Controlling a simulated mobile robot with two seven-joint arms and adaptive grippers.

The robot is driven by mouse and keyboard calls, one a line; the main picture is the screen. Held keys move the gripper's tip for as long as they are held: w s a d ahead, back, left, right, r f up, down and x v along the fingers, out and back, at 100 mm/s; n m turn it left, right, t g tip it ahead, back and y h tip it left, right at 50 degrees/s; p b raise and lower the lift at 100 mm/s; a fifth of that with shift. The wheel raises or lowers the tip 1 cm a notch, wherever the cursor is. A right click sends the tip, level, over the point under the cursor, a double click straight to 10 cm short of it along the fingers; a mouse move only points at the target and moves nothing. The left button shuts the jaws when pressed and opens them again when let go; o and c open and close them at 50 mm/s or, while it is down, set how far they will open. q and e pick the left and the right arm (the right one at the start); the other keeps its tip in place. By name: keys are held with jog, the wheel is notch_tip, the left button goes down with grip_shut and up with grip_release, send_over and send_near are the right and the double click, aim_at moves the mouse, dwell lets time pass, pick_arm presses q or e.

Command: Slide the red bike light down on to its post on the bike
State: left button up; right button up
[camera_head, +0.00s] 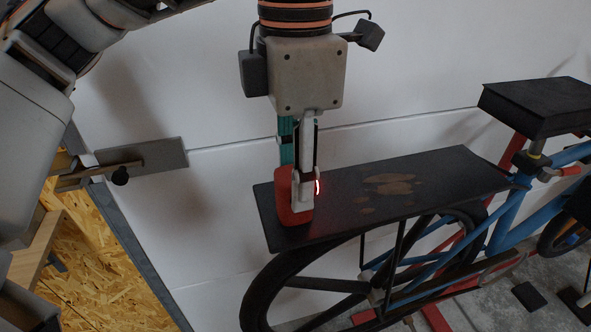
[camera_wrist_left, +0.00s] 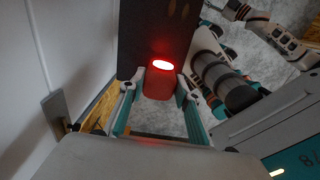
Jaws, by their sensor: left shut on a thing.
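The red bike light (camera_head: 287,203) is held upright at the near left end of the black rack over the rear wheel. My left gripper (camera_head: 301,196) points straight down and is shut on the bike light. In the left wrist view the red light (camera_wrist_left: 159,84) sits between the two fingertips, its lens glowing. The post is not visible; I cannot tell whether the light touches it or the rack. My right arm (camera_wrist_left: 285,40) appears at upper right in the left wrist view; its gripper is too small to read.
The black rack (camera_head: 435,178) has brown worn patches and stretches toward the saddle (camera_head: 540,105). The blue bike frame (camera_head: 508,217) and rear wheel (camera_head: 255,290) are below. A white wall (camera_head: 420,70) stands close behind, with a grey plate (camera_head: 160,157) at left.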

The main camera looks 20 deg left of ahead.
pick_arm(q)
jog(key=shift+f, duration=0.2)
jog(key=o, duration=1.2)
jog(key=shift+r, duration=0.1)
notch_tip(320, 180, up, 12)
jog(key=shift+f, duration=0.1)
